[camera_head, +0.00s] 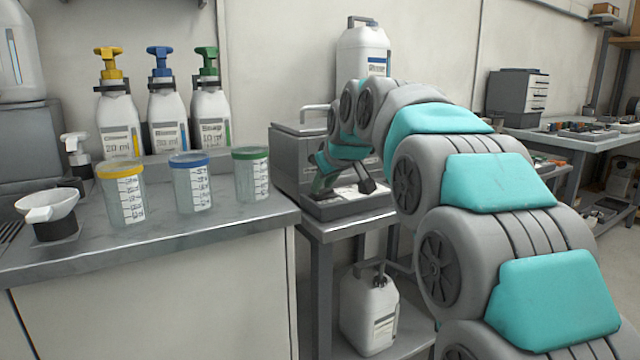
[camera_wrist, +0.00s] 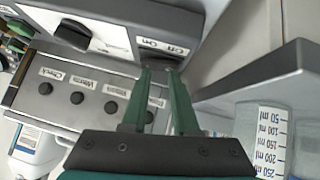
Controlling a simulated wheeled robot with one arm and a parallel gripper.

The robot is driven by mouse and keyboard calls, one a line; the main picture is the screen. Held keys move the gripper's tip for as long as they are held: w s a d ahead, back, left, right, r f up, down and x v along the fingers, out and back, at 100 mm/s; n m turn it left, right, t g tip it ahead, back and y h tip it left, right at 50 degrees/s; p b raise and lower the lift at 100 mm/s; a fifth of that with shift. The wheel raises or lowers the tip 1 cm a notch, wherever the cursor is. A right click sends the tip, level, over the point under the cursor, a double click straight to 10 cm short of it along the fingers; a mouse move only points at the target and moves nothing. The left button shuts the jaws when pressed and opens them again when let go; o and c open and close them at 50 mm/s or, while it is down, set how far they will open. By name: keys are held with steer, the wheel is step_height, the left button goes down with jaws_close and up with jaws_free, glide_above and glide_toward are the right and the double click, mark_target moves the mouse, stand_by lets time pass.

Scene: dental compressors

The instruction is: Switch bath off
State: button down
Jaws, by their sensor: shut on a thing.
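The bath (camera_head: 298,160) is a grey metal box with a lid handle, standing on a small side table behind my arm. Its front panel (camera_wrist: 92,83) fills the left of the wrist view, at a tilt. In the head view my gripper is low at the bath's front, partly hidden by my arm.
A row of small dark buttons (camera_wrist: 77,97) with labels lies beside the fingers, and a larger dark knob (camera_wrist: 72,34) is farther left. The counter (camera_head: 180,235) with graduated cups (camera_head: 190,185) stands left of the bath. A white jug (camera_head: 368,312) is below.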

steer(key=r, duration=0.1)
steer(key=r+p, duration=0.1)
steer(key=r, duration=0.2)
steer(key=shift+s+r, duration=0.15)
steer(key=shift+s, duration=0.25)
steer(key=v, duration=0.9)
steer(key=s+d+f+m+g+h, duration=0.1)
steer(key=s+d+f, duration=0.4)
steer(key=s+f, duration=0.7)
steer(key=s+d+f+m+g+h, duration=0.1)
steer(key=s+d+f+m+g, duration=0.3)
steer(key=s+f, duration=0.9)
steer(key=s+d+f+m+g+h, duration=0.1)
steer(key=s+d+f+m+g, duration=0.1)
steer(key=s+d+f+g, duration=0.3)
steer(key=s+d+f, duration=0.3)
steer(key=s+f, duration=0.4)
steer(key=s, duration=0.5)
steer(key=shift+f+m+h, duration=0.35)
steer(key=shift+m+h, duration=0.05)
